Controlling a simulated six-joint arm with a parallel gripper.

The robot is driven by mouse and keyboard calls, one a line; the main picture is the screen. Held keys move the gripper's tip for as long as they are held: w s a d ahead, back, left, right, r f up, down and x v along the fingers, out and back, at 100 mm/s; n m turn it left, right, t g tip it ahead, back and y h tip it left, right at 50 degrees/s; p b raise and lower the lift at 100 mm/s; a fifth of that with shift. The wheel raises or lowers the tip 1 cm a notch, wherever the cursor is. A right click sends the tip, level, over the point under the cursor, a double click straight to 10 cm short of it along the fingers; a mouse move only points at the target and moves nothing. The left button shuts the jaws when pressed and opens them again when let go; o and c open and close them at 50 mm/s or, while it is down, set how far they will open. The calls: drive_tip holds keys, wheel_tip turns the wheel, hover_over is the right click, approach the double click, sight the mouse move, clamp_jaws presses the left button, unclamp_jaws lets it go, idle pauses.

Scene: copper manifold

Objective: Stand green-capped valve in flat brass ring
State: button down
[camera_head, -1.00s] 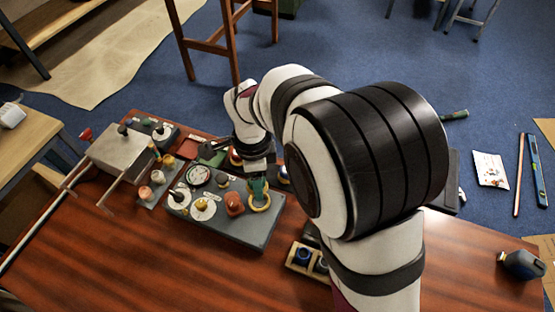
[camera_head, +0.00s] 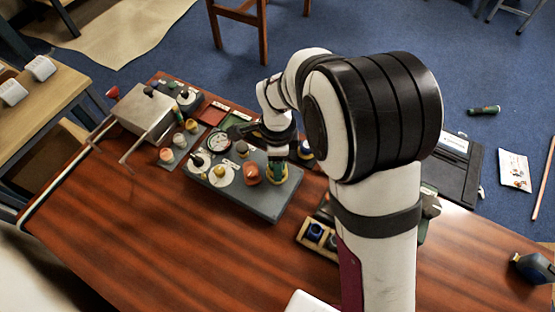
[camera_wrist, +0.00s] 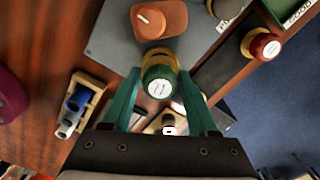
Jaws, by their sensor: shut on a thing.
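The green-capped valve (camera_wrist: 159,83) is between the two green fingertips of my gripper (camera_wrist: 158,78) in the wrist view, its round cap and white label facing the camera. The gripper is shut on it. The flat brass ring (camera_wrist: 160,55) shows just beyond the cap; the cap hides part of it. In the head view my gripper (camera_head: 277,168) is low over the right part of the grey board (camera_head: 262,207), at the brass ring (camera_head: 291,177). I cannot tell whether the valve's foot is inside the ring or above it.
An orange knob (camera_head: 251,173) stands close left of the gripper, also in the wrist view (camera_wrist: 160,20). A red-topped brass part (camera_wrist: 262,45) is on the right there. A wooden holder with blue parts (camera_head: 314,233) lies near the board. The front table is clear.

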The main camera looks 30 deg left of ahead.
drive_tip(key=shift+f, duration=0.35)
drive_tip(key=shift+f, duration=0.65)
idle(0.9)
drive_tip(key=shift+c, duration=2.2)
unclamp_jaws()
drive_tip(key=shift+r, duration=5.55)
